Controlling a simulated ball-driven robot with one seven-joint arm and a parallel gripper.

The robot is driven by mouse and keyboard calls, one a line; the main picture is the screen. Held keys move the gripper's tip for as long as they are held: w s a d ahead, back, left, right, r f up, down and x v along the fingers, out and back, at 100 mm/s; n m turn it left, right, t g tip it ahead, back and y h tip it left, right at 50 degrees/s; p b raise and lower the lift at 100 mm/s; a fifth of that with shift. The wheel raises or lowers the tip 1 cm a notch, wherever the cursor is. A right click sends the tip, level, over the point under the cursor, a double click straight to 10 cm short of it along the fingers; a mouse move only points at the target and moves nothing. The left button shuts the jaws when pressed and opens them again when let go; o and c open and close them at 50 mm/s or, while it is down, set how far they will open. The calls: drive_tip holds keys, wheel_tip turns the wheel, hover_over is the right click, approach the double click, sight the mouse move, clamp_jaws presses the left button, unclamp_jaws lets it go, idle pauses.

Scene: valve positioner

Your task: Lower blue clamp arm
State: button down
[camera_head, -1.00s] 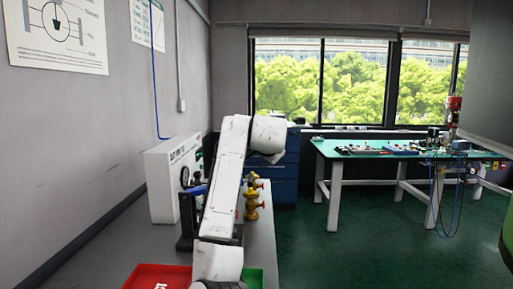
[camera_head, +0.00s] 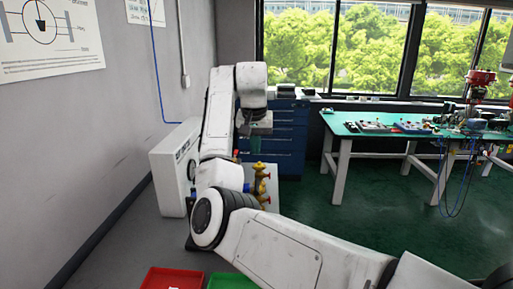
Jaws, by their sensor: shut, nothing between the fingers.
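The blue clamp arm shows only as a small blue piece (camera_head: 246,187) beside the yellow brass valve fitting (camera_head: 259,183). Most of it is hidden behind my white arm, so I cannot tell its angle. My gripper (camera_head: 256,150) is at the end of my arm, pointing down above the brass fitting. It looks shut and empty, apart from the blue piece as seen in this view.
A white panel box with a gauge (camera_head: 172,170) stands against the left wall. A red tray (camera_head: 172,279) and a green tray (camera_head: 232,281) lie at the front. A blue drawer cabinet (camera_head: 285,140) and a green-topped table (camera_head: 400,128) stand behind.

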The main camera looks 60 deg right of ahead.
drive_tip(key=p, duration=0.2)
hover_over(258, 183)
drive_tip(key=a, duration=0.1)
drive_tip(key=f, duration=1)
drive_tip(key=shift+s+a, duration=0.1)
drive_tip(key=shift+a, duration=0.1)
drive_tip(key=shift+f, duration=0.7)
drive_tip(key=shift+d, duration=0.1)
